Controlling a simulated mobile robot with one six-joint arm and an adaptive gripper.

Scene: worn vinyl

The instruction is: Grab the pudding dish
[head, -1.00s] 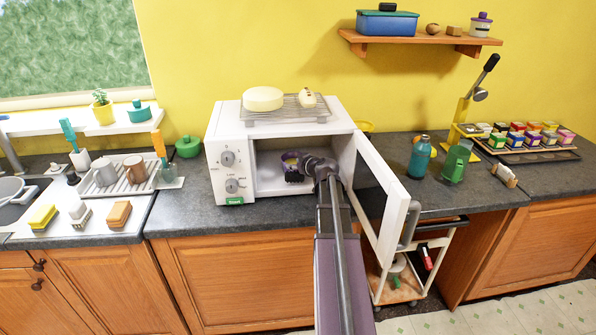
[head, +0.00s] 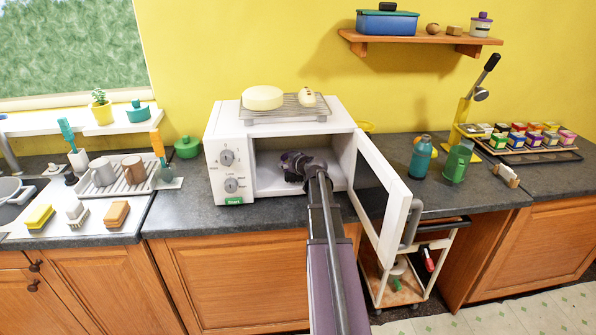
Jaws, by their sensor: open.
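A white microwave (head: 224,160) stands on the counter with its door (head: 385,205) swung wide open to the right. My arm reaches over the counter into its cavity from the front. My gripper (head: 293,166) is inside the cavity, open, and looks dark and small. I cannot make out the pudding dish now; if it is in the cavity, the gripper and wrist cover it. I cannot tell whether the fingers are around a dish or touching one.
A wire rack (head: 290,108) with a pale yellow round item (head: 262,98) and a small cream item (head: 306,97) sits on the microwave. A teal bottle (head: 421,157) and a green container (head: 456,163) stand right of the door. A trolley (head: 405,285) stands below.

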